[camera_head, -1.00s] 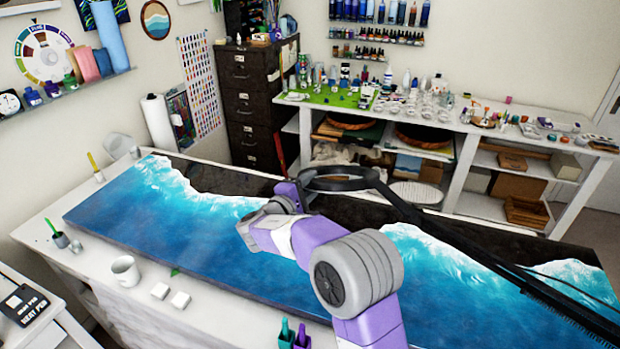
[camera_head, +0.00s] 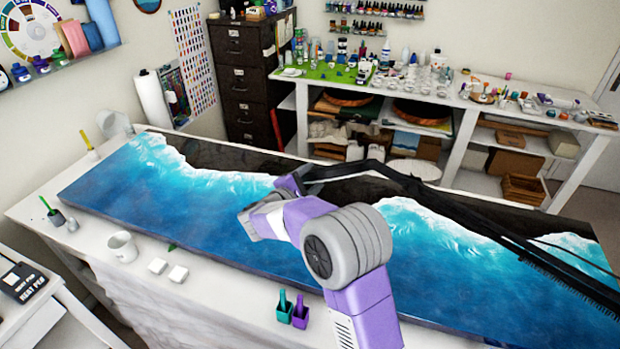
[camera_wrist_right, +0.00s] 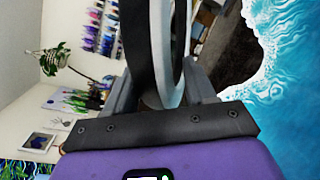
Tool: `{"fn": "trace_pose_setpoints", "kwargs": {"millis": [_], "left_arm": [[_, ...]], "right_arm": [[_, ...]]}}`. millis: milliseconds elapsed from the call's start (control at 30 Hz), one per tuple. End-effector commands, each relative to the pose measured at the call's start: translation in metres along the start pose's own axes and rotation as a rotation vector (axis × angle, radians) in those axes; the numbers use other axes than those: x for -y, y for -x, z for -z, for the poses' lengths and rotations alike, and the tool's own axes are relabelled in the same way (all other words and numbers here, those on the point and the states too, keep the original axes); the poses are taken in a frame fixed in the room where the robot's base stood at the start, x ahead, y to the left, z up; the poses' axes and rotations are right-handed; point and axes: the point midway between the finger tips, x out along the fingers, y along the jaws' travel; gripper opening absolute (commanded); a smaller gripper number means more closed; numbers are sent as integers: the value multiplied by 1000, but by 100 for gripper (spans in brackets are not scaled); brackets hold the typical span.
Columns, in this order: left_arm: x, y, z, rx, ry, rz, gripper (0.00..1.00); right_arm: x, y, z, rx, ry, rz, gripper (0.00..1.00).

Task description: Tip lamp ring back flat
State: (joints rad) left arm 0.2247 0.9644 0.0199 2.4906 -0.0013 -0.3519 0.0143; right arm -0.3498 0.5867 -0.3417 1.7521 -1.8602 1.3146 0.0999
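The black lamp ring (camera_head: 335,172) hangs over the far dark strip of the resin panel and looks thin, close to edge-on, in the head view. Its long black arm (camera_head: 470,225) runs off to the lower right. My right gripper (camera_head: 290,184) is at the ring's left end. In the right wrist view the ring (camera_wrist_right: 167,45) stands between the two grey fingers (camera_wrist_right: 160,88), which look closed on its band. The contact itself is partly hidden. My left gripper is not in view.
The blue-and-white resin panel (camera_head: 200,210) lies under the arm. A white mug (camera_head: 122,246), white blocks (camera_head: 168,270) and green and purple pots (camera_head: 292,310) stand along the table's near edge. A crowded shelf bench (camera_head: 450,110) stands behind.

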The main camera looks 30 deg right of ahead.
Motion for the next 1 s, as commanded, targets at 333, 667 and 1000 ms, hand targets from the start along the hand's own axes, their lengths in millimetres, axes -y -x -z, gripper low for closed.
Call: {"fn": "trace_pose_setpoints", "kwargs": {"millis": [333,667,1000], "left_arm": [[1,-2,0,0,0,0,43],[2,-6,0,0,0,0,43],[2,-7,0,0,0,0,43]], "right_arm": [[-1,13,1,-3,-2,-2,55],[0,65,1,-3,-2,-1,55],[0,76,0,0,-1,0,55]]}}
